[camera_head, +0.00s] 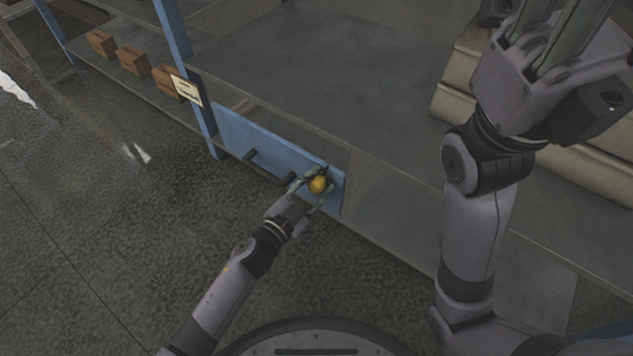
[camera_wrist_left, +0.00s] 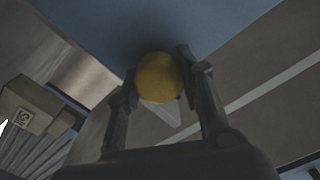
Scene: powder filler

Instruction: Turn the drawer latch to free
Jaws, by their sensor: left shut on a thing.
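The drawer latch is a round yellow knob (camera_head: 318,184) at the right end of the blue drawer front (camera_head: 232,132). My left gripper (camera_head: 316,187) is shut on the knob, with a finger on either side of it. In the left wrist view the yellow knob (camera_wrist_left: 159,78) sits between the two fingertips (camera_wrist_left: 158,84), against the blue drawer front (camera_wrist_left: 150,25). The latch's mount behind the knob is hidden. My right gripper (camera_head: 545,45) is raised at the upper right, away from the drawer; its fingers are partly cut off by the frame edge.
A dark handle (camera_head: 268,168) sticks out of the drawer front, left of the knob. Several brown boxes (camera_head: 132,62) stand on the shelf at the upper left, near a blue post (camera_head: 172,28) with a paper label (camera_head: 187,90). Beige sacks (camera_head: 462,75) lie at the right. The floor in front is clear.

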